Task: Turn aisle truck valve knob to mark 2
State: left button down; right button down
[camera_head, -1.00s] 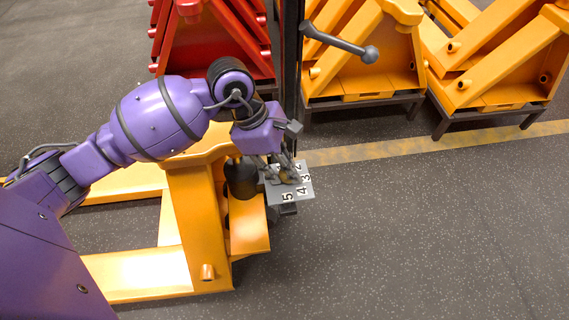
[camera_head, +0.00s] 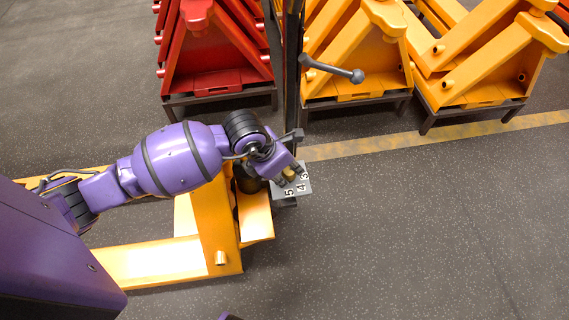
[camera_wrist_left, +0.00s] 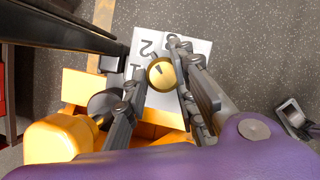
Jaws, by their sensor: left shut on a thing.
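My left gripper (camera_head: 289,176) is over the plate, shut on the brass valve knob (camera_head: 287,173), which is mostly hidden in this view. In the left wrist view the round knob (camera_wrist_left: 160,72) sits between the two fingers of my left gripper (camera_wrist_left: 160,75). A short dark line on the knob points up and slightly left, roughly towards the 2. Part of the 1 shows beside the left finger.
A dark mast (camera_head: 292,75) rises just behind the plate, with a grey lever handle (camera_head: 333,70) reaching right. Red (camera_head: 213,50) and yellow (camera_head: 358,50) trucks stand on dark stands at the back. The floor at the right is clear.

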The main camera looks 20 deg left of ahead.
pick_arm(q)
jog(key=shift+w+a+n+y+p, duration=0.1)
jog(key=shift+a+n+y+p, duration=0.35)
jog(key=shift+n+p, duration=0.2)
jog(key=shift+a, duration=0.1)
jog(key=c, duration=1.6)
grip_release()
jog(key=shift+f, duration=0.1)
jog(key=shift+d, duration=0.25)
jog(key=shift+s+r, duration=0.2)
jog(key=v, duration=1.1)
jog(key=shift+s+a+r, duration=0.15)
jog(key=shift+s+r, duration=0.05)
jog(key=shift+r, duration=0.05)
